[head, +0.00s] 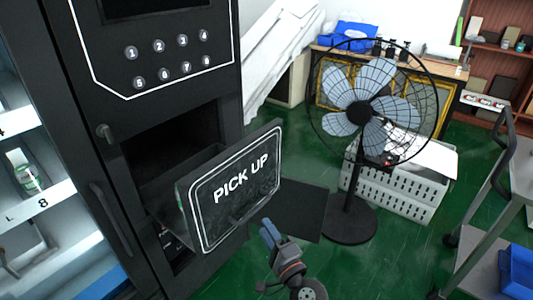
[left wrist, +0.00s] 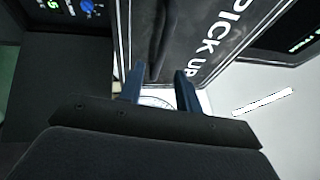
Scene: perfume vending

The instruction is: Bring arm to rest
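The PICK UP door (head: 240,188) of the black vending machine (head: 160,80) is swung outward, with the dark pick-up opening (head: 175,150) behind it. My left gripper (head: 270,232) is in front of the door's lower right part. In the left wrist view, the blue fingers of the left gripper (left wrist: 160,84) stand apart, with nothing clearly held between them. The door (left wrist: 205,35) fills the upper middle of that view, with a dark bar (left wrist: 158,40) on its face just beyond the fingers. I cannot tell whether the fingers touch the door. My right gripper is not in view.
A black standing fan (head: 365,110) stands on the green floor at centre right, near a white crate (head: 400,185). A grey cart (head: 495,215) with a blue bin (head: 517,270) is at the right edge. Some green floor is clear between fan and cart.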

